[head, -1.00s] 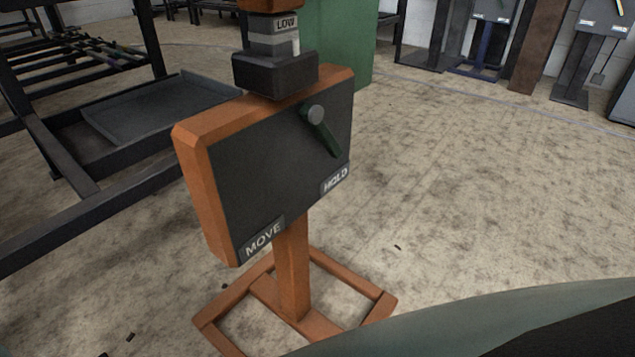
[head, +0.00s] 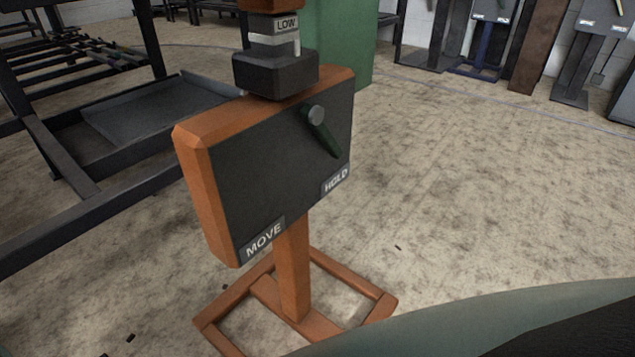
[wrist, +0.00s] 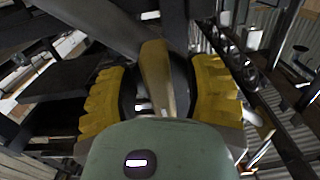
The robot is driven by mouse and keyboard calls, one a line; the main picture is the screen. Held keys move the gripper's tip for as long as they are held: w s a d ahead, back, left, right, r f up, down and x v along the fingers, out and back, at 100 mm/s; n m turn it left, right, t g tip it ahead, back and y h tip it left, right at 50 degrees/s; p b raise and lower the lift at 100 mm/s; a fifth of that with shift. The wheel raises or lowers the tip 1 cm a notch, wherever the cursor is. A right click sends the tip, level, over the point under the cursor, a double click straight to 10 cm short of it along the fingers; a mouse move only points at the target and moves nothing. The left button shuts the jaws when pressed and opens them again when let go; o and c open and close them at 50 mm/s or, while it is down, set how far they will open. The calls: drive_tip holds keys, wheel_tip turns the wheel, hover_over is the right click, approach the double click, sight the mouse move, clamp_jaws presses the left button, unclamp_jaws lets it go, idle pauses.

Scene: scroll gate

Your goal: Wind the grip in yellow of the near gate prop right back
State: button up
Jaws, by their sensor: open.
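The near gate prop (head: 292,270) is orange, with a dark front panel (head: 260,165) marked MOVE at lower left and HOLD at lower right. A green lever (head: 322,133) on the panel hangs down toward HOLD. A collar with a LOW label (head: 286,23) sits above the panel. In the wrist view a mustard-yellow grip (wrist: 156,75) stands between the ribbed yellow pads of my gripper (wrist: 160,88). The pads are apart, one on each side of the grip, and I cannot tell whether either touches it. My gripper is outside the head view.
A dark metal rack (head: 80,195) with a tray stands to the left. A green panel (head: 338,40) is behind the prop. Other stands (head: 485,40) line the back wall. The floor to the right of the prop is clear.

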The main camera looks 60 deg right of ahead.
drive_tip(key=s+a, duration=0.1)
drive_tip(key=s, duration=1)
drive_tip(key=shift+s, duration=0.3)
